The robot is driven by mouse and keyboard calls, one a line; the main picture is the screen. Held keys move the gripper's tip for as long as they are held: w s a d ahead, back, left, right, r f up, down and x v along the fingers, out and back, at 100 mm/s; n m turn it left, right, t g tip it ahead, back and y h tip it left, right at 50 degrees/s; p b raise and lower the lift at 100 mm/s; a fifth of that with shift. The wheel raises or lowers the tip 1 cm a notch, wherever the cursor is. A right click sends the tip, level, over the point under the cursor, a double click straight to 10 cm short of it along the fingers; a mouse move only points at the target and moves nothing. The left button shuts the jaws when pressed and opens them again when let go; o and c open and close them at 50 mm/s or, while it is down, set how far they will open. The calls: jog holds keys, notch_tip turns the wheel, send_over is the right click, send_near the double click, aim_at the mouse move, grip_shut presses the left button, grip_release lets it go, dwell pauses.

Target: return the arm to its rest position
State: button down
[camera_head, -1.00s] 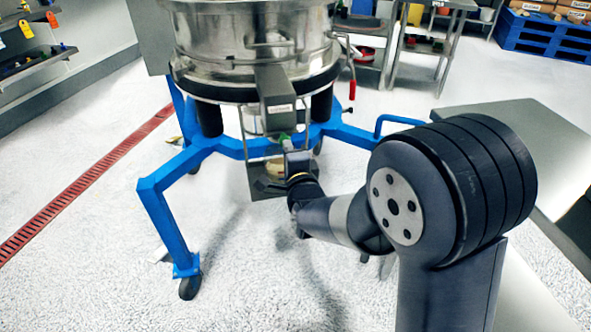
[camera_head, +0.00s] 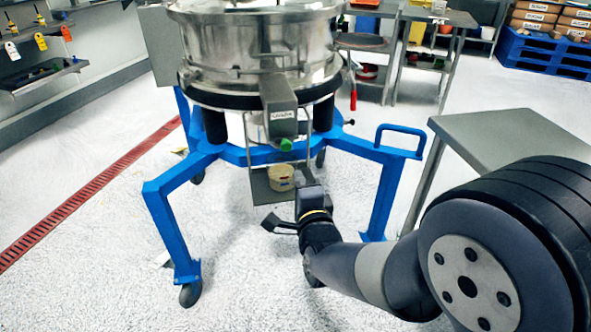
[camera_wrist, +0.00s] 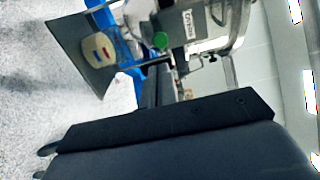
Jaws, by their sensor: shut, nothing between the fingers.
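My arm reaches in from the lower right in the head view, bent at a large dark joint. My gripper (camera_head: 272,224) is at its end, shut and empty, in front of the sifter's blue frame. The steel powder sifter (camera_head: 262,50) stands on that frame, with a grey spout labelled on its front. A cream tub (camera_head: 281,177) sits on a small shelf under the spout, behind and above my gripper. The tub (camera_wrist: 98,49) also shows in the wrist view, tilted, with a green knob (camera_wrist: 160,40) beside it. My gripper does not touch the tub.
A grey table (camera_head: 515,135) stands at the right, close to my arm. A blue frame leg (camera_head: 172,232) is at the left. A red floor grate (camera_head: 88,196) runs along the left. The floor at the lower left is clear.

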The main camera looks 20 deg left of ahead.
jog(key=v, duration=0.3)
jog(key=shift+s+d, duration=0.1)
jog(key=shift+s, duration=0.15)
